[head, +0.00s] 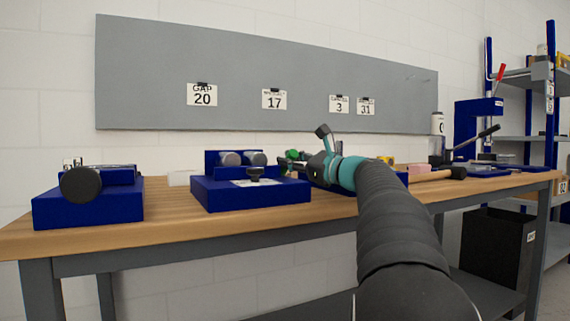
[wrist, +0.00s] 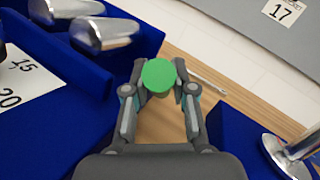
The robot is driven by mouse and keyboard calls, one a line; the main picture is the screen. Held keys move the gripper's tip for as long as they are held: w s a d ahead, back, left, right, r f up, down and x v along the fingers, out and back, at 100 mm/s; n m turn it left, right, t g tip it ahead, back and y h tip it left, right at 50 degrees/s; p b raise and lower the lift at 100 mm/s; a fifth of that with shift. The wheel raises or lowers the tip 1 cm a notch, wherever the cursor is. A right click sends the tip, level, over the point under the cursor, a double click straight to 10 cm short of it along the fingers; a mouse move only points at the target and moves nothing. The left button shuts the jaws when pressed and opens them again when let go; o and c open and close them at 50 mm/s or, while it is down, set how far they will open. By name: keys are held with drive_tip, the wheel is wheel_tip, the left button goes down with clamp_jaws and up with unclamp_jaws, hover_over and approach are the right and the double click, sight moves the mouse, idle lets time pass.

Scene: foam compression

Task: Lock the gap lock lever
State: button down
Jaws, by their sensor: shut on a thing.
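A round green knob (wrist: 158,77) sits between my fingertips in the wrist view. My gripper (wrist: 157,92) is shut on it, one finger on each side. In the head view my gripper (head: 298,161) reaches over the table at the right end of a blue roller fixture (head: 250,192), with a bit of green at its tips. The fixture's metal rollers (wrist: 98,32) and a label reading 15 and 20 (wrist: 22,82) show at left in the wrist view. Whatever carries the knob is hidden, so I cannot tell the lever's angle.
Another blue block (wrist: 250,125) with a shiny metal post (wrist: 288,155) stands close on the right in the wrist view. A blue unit with a black knob (head: 88,205) is at the table's left. Wooden tabletop (head: 165,205) shows between the blue units. A grey board (head: 150,75) hangs behind.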

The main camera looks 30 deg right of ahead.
drive_tip(key=c, duration=0.9)
unclamp_jaws()
drive_tip(key=v, duration=1.2)
